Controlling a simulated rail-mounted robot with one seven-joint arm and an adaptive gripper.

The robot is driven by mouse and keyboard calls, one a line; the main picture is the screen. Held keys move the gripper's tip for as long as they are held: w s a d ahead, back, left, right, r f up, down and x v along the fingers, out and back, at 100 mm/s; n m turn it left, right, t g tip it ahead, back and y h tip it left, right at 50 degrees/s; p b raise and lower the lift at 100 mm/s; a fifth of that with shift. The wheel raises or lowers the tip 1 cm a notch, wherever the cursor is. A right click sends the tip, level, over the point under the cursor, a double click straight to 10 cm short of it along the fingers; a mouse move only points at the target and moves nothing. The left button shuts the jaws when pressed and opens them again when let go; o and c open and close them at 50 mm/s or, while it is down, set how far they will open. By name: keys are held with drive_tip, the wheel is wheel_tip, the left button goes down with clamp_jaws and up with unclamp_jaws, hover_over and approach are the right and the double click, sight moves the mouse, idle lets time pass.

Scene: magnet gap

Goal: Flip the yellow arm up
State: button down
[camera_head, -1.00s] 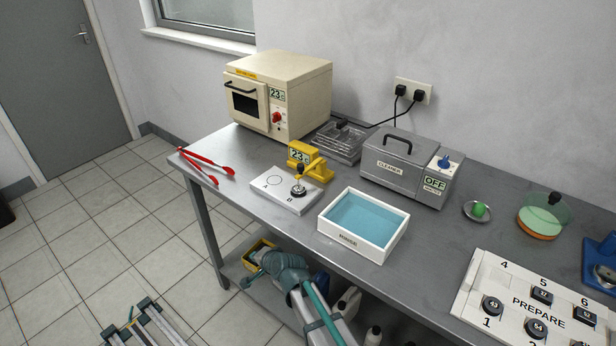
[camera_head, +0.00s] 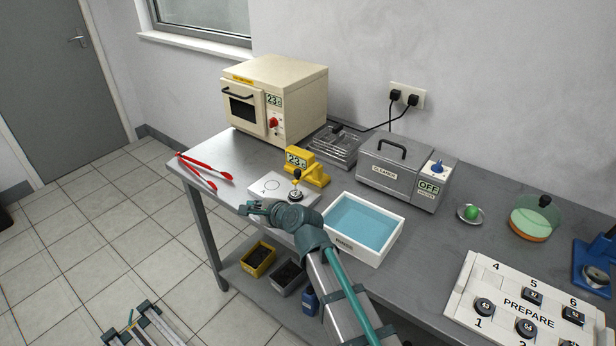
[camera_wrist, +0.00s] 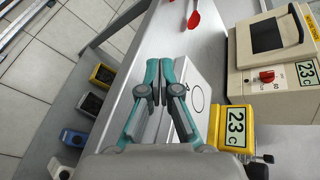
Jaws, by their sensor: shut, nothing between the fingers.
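The yellow device (camera_head: 299,158) with a "23" display stands on the bench behind a white plate (camera_head: 258,192). Its yellow arm (camera_head: 313,170) reaches low toward a small round dark piece (camera_head: 296,196) on the plate's right part. In the wrist view the device (camera_wrist: 233,126) is right of my fingers, and its arm is mostly out of sight. My gripper (camera_head: 246,209) is at the plate's front left, apart from the yellow arm. The wrist view shows my gripper (camera_wrist: 159,70) shut and empty, with the plate (camera_wrist: 189,72) just right of the fingertips.
A white tray of blue liquid (camera_head: 362,225) stands right of the plate. Red tongs (camera_head: 206,169) lie to the left, and a beige oven (camera_head: 275,95) stands behind. A grey cleaner box (camera_head: 400,175) is at the back right. Bins (camera_head: 258,260) sit on the lower shelf.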

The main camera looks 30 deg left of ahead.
sight(301, 177)
drive_tip(key=w+d+r+m, duration=0.1)
drive_tip(key=w+d, duration=0.1)
drive_tip(key=d, duration=0.1)
drive_tip(key=w+d+r+m+p, duration=0.1)
drive_tip(key=w+d, duration=0.1)
drive_tip(key=w+d+r, duration=0.1)
drive_tip(key=d, duration=0.2)
drive_tip(key=shift+w+d+r+m+p, duration=0.25)
drive_tip(key=shift+w+d+m+p, duration=0.05)
drive_tip(key=shift+w+m+p, duration=0.1)
drive_tip(key=w+d+r+m, duration=0.1)
drive_tip(key=w+d, duration=0.1)
drive_tip(key=d, duration=0.2)
drive_tip(key=w+d+r+m+p, duration=0.1)
drive_tip(key=w+d, duration=0.1)
drive_tip(key=d, duration=0.2)
drive_tip(key=w+d+m+p, duration=0.1)
drive_tip(key=w+d, duration=0.1)
drive_tip(key=d, duration=0.2)
drive_tip(key=shift+w+d+r+m+t, duration=0.15)
drive_tip(key=shift+d+r+m+t, duration=0.15)
drive_tip(key=shift+d+r+m, duration=0.1)
drive_tip(key=shift+a, duration=0.1)
